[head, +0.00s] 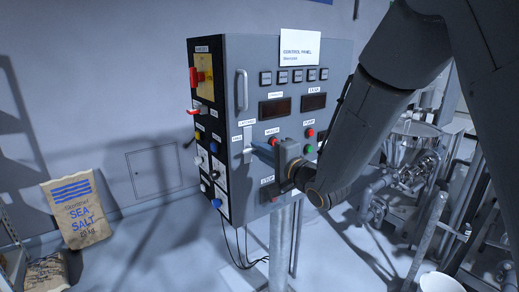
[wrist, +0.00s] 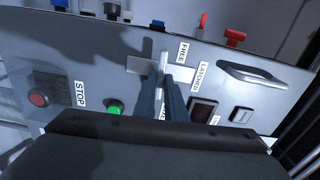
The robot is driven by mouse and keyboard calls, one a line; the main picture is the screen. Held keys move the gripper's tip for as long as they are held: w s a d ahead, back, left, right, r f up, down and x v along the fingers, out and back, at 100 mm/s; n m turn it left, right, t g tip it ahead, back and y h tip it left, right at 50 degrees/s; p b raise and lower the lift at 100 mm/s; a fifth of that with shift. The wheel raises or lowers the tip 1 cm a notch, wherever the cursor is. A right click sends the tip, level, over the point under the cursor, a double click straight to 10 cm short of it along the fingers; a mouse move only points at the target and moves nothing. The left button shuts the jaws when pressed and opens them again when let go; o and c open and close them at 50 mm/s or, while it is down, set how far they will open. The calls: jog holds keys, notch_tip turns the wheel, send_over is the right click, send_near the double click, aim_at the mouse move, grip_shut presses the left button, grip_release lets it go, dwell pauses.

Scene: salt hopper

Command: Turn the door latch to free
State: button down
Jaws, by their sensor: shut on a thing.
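The door latch (head: 248,146) is a pale metal piece at the left of the grey control panel's front. In the wrist view, the latch (wrist: 163,58) shows as a narrow bar crossing a pale plate (wrist: 138,66). My gripper (head: 260,149) is at the latch, and its two blue fingers (wrist: 162,76) are shut on the bar, one on each side. The FREE label (wrist: 183,52) and LATCHED label (wrist: 204,75) sit beside it. The fingers hide part of the bar, so I cannot tell exactly where it points.
A door handle (head: 242,90) is above the latch. Buttons and displays (head: 274,107) lie to its right, with a red switch (head: 197,76) on the panel's side. A sea salt sack (head: 75,210) stands at left, pipework (head: 410,165) at right. Floor in front looks clear.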

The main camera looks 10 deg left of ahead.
jog(key=shift+m, duration=0.3)
dwell(0.4)
jog(key=c, duration=1.8)
grip_release()
jog(key=shift+b+v, duration=1.15)
jog(key=shift+v, duration=2.8)
